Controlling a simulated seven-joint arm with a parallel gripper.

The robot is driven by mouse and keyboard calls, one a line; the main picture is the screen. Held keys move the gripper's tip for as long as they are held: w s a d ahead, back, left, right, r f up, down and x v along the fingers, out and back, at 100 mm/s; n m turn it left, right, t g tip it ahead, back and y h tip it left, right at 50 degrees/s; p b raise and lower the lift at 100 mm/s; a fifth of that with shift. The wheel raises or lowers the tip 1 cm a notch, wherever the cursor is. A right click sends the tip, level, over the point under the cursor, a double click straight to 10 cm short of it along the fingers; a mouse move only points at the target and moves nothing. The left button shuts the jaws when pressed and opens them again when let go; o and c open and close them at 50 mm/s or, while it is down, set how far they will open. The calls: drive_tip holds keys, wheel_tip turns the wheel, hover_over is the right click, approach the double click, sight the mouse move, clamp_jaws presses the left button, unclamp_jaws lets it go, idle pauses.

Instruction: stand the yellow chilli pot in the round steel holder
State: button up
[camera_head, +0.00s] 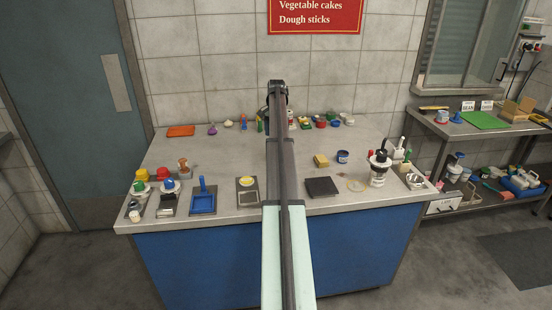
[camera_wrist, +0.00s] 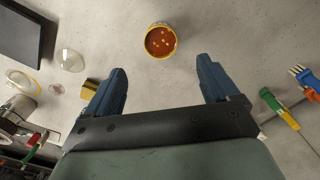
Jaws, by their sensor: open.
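The yellow chilli pot (camera_wrist: 160,41) stands upright on the bench in the wrist view, with a yellow rim and red-brown chilli with pale bits inside. In the head view I cannot make it out; my arm covers the middle of the bench. My gripper (camera_wrist: 160,88) is open and empty, its two blue fingers wide apart, with the pot beyond the fingertips and roughly centred between them. A shiny round steel piece (camera_head: 415,180) sits at the bench's right front corner in the head view; I cannot tell surely whether it is the round holder.
Small items line the back edge. The left middle is clear.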

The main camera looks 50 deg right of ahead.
wheel_tip(320, 180, down, 9)
drive_tip(key=shift+f, duration=0.1)
idle(0.5)
drive_tip(key=shift+w, duration=0.1)
drive_tip(key=c, duration=1.3)
